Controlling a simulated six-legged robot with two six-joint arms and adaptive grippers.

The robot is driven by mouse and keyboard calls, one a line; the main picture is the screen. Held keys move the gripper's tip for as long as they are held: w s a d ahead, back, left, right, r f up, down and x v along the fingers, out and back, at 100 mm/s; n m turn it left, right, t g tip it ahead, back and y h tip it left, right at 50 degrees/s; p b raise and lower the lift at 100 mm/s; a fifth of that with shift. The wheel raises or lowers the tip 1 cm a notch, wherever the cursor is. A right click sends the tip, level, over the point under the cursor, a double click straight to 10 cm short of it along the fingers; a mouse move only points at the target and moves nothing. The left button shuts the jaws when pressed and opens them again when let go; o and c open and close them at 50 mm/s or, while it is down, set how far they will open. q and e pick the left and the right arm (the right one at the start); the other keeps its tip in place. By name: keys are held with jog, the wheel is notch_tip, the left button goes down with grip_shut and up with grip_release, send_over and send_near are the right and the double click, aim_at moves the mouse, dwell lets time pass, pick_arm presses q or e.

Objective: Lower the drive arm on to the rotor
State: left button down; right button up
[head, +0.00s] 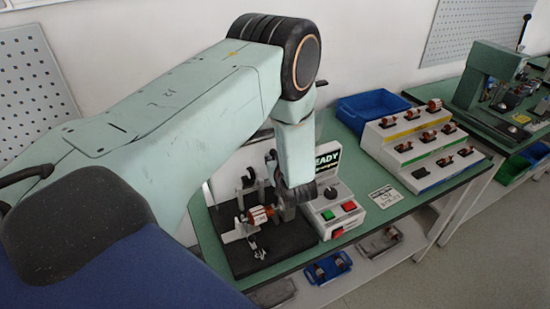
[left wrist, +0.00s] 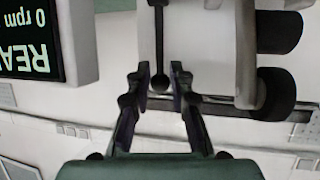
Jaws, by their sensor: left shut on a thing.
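The rotor (head: 260,215), copper with pale ends, lies in the stand on a black base (head: 270,250) on the green bench. My left gripper (left wrist: 160,88) has its two dark fingers on either side of a thin dark rod with a ball end (left wrist: 159,50), which looks like the drive arm's handle. It is shut on that rod. Black round parts (left wrist: 270,95) show at the right of the left wrist view. In the head view my left arm reaches down over the stand and hides much of the drive arm. Whether the drive arm touches the rotor cannot be told.
The tester box with green and red buttons (head: 338,212) stands beside the stand; its screen (left wrist: 25,35) reads READY and 0 rpm. A stepped rack of rotors (head: 415,145), a blue bin (head: 370,108) and a label card (head: 385,196) are to the right. Trays (head: 328,266) lie below.

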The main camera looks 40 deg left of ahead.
pick_arm(q)
jog(key=shift+s+d+f+m+t+y+b, duration=0.3)
jog(key=shift+d+t+y+b, duration=0.55)
jog(key=shift+b, duration=1.05)
jog(key=shift+s+d+f+m+t+y+b, duration=0.1)
jog(key=shift+s+d+f+t+y+b, duration=0.2)
jog(key=shift+d+t+y+b, duration=1.1)
jog(key=shift+s+a+f+m+g+y+b, duration=0.15)
jog(key=shift+s+y+b, duration=0.3)
jog(key=shift+b, duration=2)
jog(key=c, duration=1.6)
grip_release()
jog(key=o, duration=0.4)
jog(key=shift+s, duration=0.1)
jog(key=shift+f, duration=0.15)
jog(key=v, duration=1.2)
